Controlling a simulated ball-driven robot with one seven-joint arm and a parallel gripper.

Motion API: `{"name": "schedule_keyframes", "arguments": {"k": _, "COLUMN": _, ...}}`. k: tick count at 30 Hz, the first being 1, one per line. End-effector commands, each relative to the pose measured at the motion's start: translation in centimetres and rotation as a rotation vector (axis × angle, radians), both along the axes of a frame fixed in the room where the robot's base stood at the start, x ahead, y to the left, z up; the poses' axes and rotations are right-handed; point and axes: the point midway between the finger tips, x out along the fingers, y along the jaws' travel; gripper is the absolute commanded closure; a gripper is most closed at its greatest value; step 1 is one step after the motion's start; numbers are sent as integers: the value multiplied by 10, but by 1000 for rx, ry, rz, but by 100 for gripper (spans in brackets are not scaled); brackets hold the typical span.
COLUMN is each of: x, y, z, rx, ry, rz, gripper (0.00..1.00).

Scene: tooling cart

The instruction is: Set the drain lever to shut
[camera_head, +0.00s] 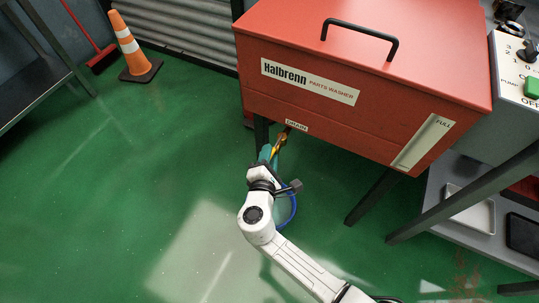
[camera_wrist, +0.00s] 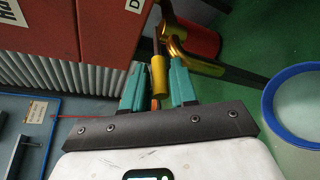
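The drain lever (camera_wrist: 158,74) has a yellow sleeve on a dark stem and runs from the brass valve (camera_wrist: 176,47) back toward the wrist camera. In the head view the valve and lever (camera_head: 280,141) show small and yellow below the DRAIN label (camera_head: 296,125). My gripper (camera_wrist: 159,80), with two teal fingers, has one finger on each side of the yellow sleeve. The fingers are close to the sleeve; whether they touch it is not clear. In the head view my gripper (camera_head: 270,153) is just below the valve, and my wrist hides part of it.
The red parts washer (camera_head: 355,117) stands above the valve on dark legs. A red cylinder (camera_wrist: 197,40) is behind the valve. A blue-rimmed round container (camera_wrist: 295,110) stands on the floor to the right in the wrist view. Green floor is clear to the left.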

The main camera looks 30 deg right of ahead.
Motion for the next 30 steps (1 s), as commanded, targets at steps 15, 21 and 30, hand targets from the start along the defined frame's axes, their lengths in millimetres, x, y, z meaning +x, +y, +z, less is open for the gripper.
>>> {"name": "schedule_keyframes", "arguments": {"k": 15, "x": 5, "y": -4, "z": -1, "rx": 0, "ry": 0, "rz": 1, "gripper": 84}}
{"name": "schedule_keyframes", "arguments": {"k": 21, "x": 5, "y": -4, "z": -1, "rx": 0, "ry": 0, "rz": 0, "gripper": 100}}
{"name": "schedule_keyframes", "arguments": {"k": 30, "x": 5, "y": -4, "z": -1, "rx": 2, "ry": -1, "rz": -2, "gripper": 100}}
